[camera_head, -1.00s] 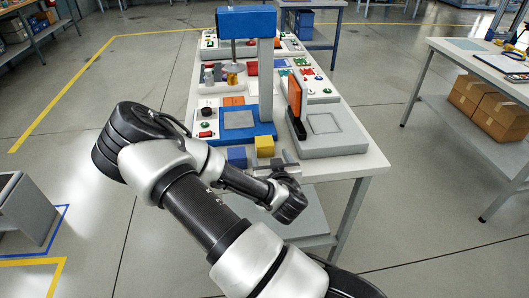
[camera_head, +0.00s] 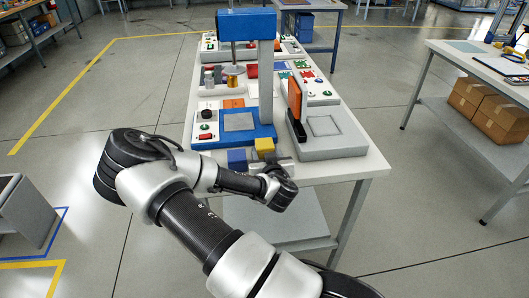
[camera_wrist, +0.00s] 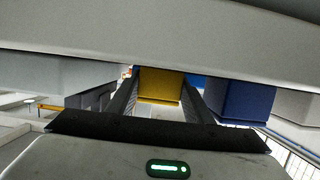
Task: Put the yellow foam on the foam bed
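The yellow foam (camera_head: 264,146) is a small block near the front edge of the white table, just right of a blue block (camera_head: 237,158). My gripper (camera_head: 270,161) is at the table's front edge, close to the foam, its fingers partly hidden by the arm. In the wrist view the yellow foam (camera_wrist: 161,86) appears between the two black fingers (camera_wrist: 160,100), which stand apart; contact is not clear. Behind the foam is a blue machine base with a grey square pad (camera_head: 238,121). Right of it is a grey base with a square outline (camera_head: 325,124). I cannot tell which is the foam bed.
An upright orange pad (camera_head: 295,98) stands on the grey base. A blue press head on a grey column (camera_head: 266,80) rises over the table. The blue block (camera_wrist: 240,100) is close beside my fingers.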

